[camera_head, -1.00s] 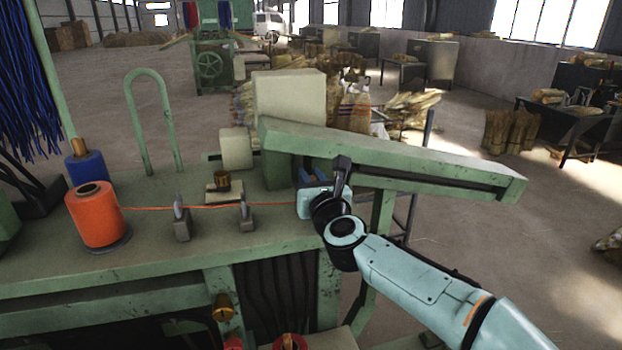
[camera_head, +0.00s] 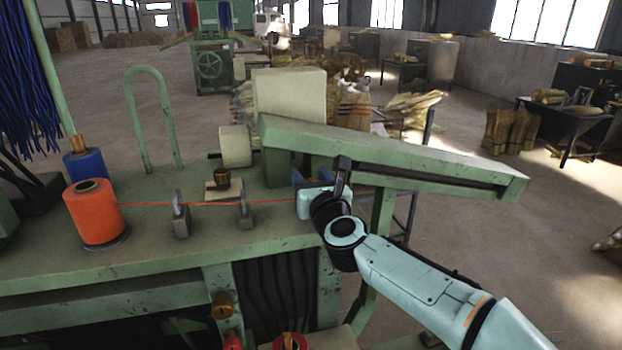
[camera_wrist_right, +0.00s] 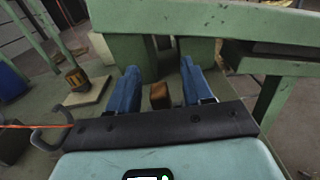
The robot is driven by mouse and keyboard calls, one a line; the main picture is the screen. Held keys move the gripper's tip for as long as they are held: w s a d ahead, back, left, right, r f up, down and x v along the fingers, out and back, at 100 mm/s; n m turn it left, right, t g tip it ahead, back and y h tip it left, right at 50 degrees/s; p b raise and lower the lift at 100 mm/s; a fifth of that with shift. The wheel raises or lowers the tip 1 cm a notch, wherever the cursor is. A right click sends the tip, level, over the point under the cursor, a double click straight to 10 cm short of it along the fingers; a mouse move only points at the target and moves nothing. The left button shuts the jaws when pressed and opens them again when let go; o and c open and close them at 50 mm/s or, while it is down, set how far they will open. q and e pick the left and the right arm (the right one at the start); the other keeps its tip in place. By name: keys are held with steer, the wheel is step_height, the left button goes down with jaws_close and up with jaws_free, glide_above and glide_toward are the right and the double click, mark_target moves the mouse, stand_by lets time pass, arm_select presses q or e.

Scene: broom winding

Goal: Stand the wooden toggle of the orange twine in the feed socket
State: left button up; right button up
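The orange twine (camera_head: 212,203) runs from the orange spool (camera_head: 95,212) through two grey guides to my right gripper (camera_head: 311,180). In the right wrist view a brown wooden block, apparently the toggle (camera_wrist_right: 159,95), stands about upright between the blue fingers of my right gripper (camera_wrist_right: 158,82). Gaps show on both sides of it, so the fingers are open around it. Its lower end is hidden behind the gripper's dark bar, as is the twine's end. I cannot make out the feed socket or tell whether the toggle is seated. My left gripper is out of view.
A brown cup-like part (camera_head: 222,178) sits on a pale plate left of the gripper. The grey guides (camera_head: 181,216) and (camera_head: 246,212) stand on the green bench (camera_head: 150,248). A long green beam (camera_head: 420,163) lies just behind and right of the gripper.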

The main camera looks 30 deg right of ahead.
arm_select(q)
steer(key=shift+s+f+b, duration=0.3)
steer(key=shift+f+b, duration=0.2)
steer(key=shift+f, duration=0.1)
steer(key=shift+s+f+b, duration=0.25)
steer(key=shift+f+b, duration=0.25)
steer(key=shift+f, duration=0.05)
arm_select(e)
steer(key=v, duration=1.3)
steer(key=shift+s, duration=0.25)
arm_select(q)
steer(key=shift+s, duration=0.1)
arm_select(e)
steer(key=shift+f, duration=0.1)
